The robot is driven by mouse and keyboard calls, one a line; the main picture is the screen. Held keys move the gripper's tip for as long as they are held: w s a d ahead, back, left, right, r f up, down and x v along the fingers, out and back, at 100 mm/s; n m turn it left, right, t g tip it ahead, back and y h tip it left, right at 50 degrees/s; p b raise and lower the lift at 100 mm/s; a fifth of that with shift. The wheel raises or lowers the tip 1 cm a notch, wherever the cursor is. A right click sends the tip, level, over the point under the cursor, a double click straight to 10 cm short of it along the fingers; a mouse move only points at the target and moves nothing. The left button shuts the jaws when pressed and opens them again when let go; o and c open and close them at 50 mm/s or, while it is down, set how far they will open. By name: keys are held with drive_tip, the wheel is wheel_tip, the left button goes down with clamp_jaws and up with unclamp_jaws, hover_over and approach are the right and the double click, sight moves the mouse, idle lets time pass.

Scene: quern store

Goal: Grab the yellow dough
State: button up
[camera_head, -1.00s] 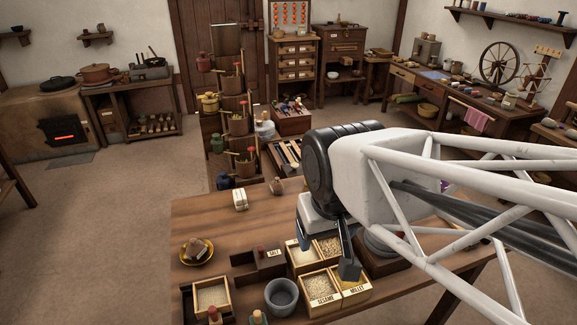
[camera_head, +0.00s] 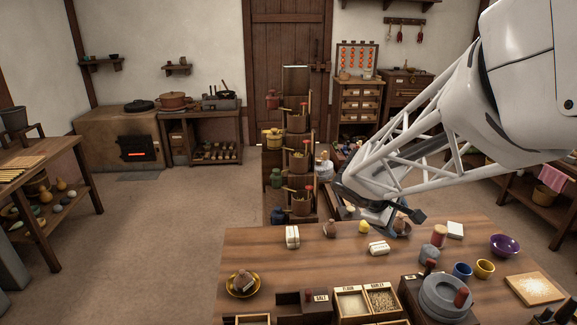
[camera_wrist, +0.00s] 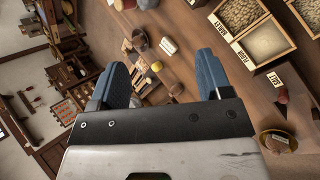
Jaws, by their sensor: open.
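A small rounded yellow lump (camera_head: 364,226), which looks like the yellow dough, sits on the far part of the wooden table in the head view. In the wrist view the yellow lump (camera_wrist: 156,67) shows small, between the two blue fingers and well beyond them. My gripper (camera_head: 398,212) hangs over the table's far side, to the right of the lump in the head view. In the wrist view my gripper (camera_wrist: 162,63) has its fingers wide apart with nothing between them, and the lump is not touched.
A brown jug (camera_head: 330,229) stands left of the lump and a brown pot (camera_head: 402,225) right of it. Grain boxes (camera_head: 351,302), a grey quern (camera_head: 443,297) and cups (camera_head: 462,270) fill the nearer and right parts. A shelf tower stands behind.

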drive_tip(key=w+d+f+n+t+h, duration=0.1)
drive_tip(key=w+d+f+n, duration=0.15)
drive_tip(key=w, duration=0.25)
drive_tip(key=w+d+f+n+h, duration=0.1)
drive_tip(key=w+f+n, duration=0.15)
drive_tip(key=w, duration=0.35)
drive_tip(key=n+t, duration=0.5)
drive_tip(key=n, duration=0.4)
approach(363, 225)
drive_tip(key=s+d+r, duration=0.3)
drive_tip(key=d+r, duration=0.1)
drive_tip(key=r, duration=0.3)
drive_tip(key=w+f+n, duration=0.1)
drive_tip(key=f, duration=0.2)
drive_tip(key=w+f+n+t, duration=0.1)
drive_tip(key=w+f+n, duration=0.1)
drive_tip(key=f, duration=0.1)
drive_tip(key=w+a+f+n, duration=0.1)
drive_tip(key=f+n, duration=0.1)
drive_tip(key=f, duration=0.1)
drive_tip(key=shift+w+f+t+y, duration=0.2)
drive_tip(key=shift+w+t+y, duration=0.1)
drive_tip(key=shift+w, duration=0.1)
drive_tip(key=shift+x, duration=1.25)
drive_tip(key=shift+d, duration=0.1)
drive_tip(key=shift+x, duration=2.55)
